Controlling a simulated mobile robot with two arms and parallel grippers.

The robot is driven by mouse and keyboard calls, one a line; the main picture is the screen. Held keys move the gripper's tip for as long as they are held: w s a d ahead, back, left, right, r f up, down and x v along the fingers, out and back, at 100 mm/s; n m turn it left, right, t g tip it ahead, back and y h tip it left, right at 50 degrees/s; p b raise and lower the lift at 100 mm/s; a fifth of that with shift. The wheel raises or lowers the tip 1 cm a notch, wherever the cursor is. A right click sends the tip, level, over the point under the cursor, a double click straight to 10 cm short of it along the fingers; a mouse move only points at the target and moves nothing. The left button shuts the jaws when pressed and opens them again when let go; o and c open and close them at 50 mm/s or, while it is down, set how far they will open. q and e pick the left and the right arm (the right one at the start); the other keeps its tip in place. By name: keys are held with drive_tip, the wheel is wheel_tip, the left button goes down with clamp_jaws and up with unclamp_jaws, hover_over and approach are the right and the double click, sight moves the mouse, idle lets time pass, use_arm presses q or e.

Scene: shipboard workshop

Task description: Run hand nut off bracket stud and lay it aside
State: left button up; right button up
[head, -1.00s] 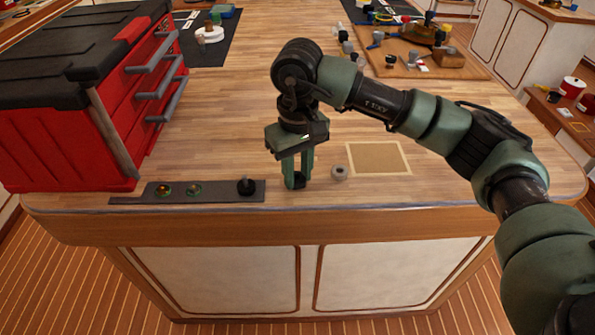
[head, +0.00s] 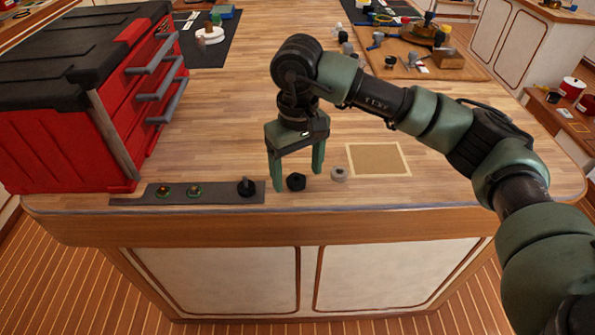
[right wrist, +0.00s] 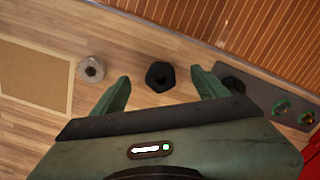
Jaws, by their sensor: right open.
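The black hand nut (head: 296,182) rests on the wooden bench top, right of the bracket. It also shows in the right wrist view (right wrist: 160,77), with a dark hole in its middle. My right gripper (head: 298,180) is open, its fingers apart on either side of the nut, with gaps visible between fingers and nut in the wrist view (right wrist: 160,76). The dark flat bracket (head: 220,194) lies along the front edge, with a black stud (head: 246,187) at its right end and two green-ringed fittings. My left gripper is not in view.
A small grey round piece (head: 339,173) sits just right of the gripper, beside a tan square with a pale border (head: 378,159). A red toolbox (head: 70,140) stands at left. A tool-covered brown board (head: 465,72) lies at the back right. The mid-bench behind the gripper is clear.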

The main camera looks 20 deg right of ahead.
drive_tip(key=shift+r+p, duration=0.85)
drive_tip(key=shift+r, duration=1.7)
